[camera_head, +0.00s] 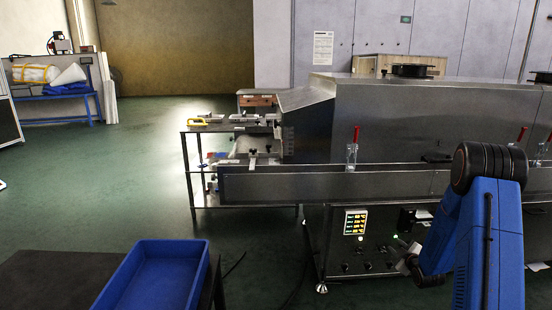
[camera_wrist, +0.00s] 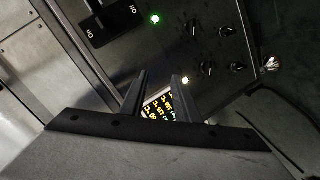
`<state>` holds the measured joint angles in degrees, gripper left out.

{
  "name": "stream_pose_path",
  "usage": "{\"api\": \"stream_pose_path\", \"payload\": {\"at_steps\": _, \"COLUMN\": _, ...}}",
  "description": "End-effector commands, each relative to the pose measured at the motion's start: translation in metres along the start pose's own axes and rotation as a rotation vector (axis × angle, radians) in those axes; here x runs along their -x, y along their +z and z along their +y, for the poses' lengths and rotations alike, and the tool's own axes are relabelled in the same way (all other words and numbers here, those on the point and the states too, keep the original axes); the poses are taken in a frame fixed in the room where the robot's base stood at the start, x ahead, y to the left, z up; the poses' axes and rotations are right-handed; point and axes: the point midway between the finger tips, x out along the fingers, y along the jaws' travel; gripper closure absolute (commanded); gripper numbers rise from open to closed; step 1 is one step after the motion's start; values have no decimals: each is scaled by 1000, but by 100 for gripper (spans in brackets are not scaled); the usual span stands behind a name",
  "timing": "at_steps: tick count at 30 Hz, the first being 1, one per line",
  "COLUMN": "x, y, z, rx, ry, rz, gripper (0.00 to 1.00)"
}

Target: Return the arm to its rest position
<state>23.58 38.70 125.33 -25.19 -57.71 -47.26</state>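My gripper (camera_wrist: 160,82) shows in the wrist view with its two dark fingers apart and nothing held between them. It faces the dryer's control panel (camera_wrist: 225,75), and a lit display (camera_wrist: 160,106) shows behind the fingers; I cannot tell how far off the panel is. In the camera_head view my blue arm (camera_head: 490,240) reaches down at the right, in front of the dryer's lower front. The gripper end there is small and partly hidden by the arm.
The steel tunnel dryer (camera_head: 400,125) fills the right side, with a lit display (camera_head: 355,222) and knobs low on its front. A blue tray (camera_head: 204,275) rests on a dark table (camera_head: 50,280) at lower left. Open green floor (camera_head: 130,190) lies beyond it.

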Motion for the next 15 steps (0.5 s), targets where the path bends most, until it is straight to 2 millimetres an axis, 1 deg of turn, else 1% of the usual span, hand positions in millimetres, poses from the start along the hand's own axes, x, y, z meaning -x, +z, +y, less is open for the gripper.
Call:
{"api": "stream_pose_path", "payload": {"at_steps": 1, "x": 6, "y": -13, "z": 9, "rx": -9, "ry": -7, "rz": -12, "gripper": 71}}
{"api": "stream_pose_path", "payload": {"at_steps": 3, "x": 15, "y": -27, "z": 19, "rx": -26, "ry": -21, "rz": -37, "gripper": 71}}
{"api": "stream_pose_path", "payload": {"at_steps": 8, "x": 38, "y": -56, "z": 36, "rx": -71, "ry": -52, "rz": -94, "gripper": 71}}
{"api": "stream_pose_path", "payload": {"at_steps": 15, "x": 83, "y": -97, "z": 56, "rx": -148, "ry": -92, "rz": -179, "gripper": 71}}
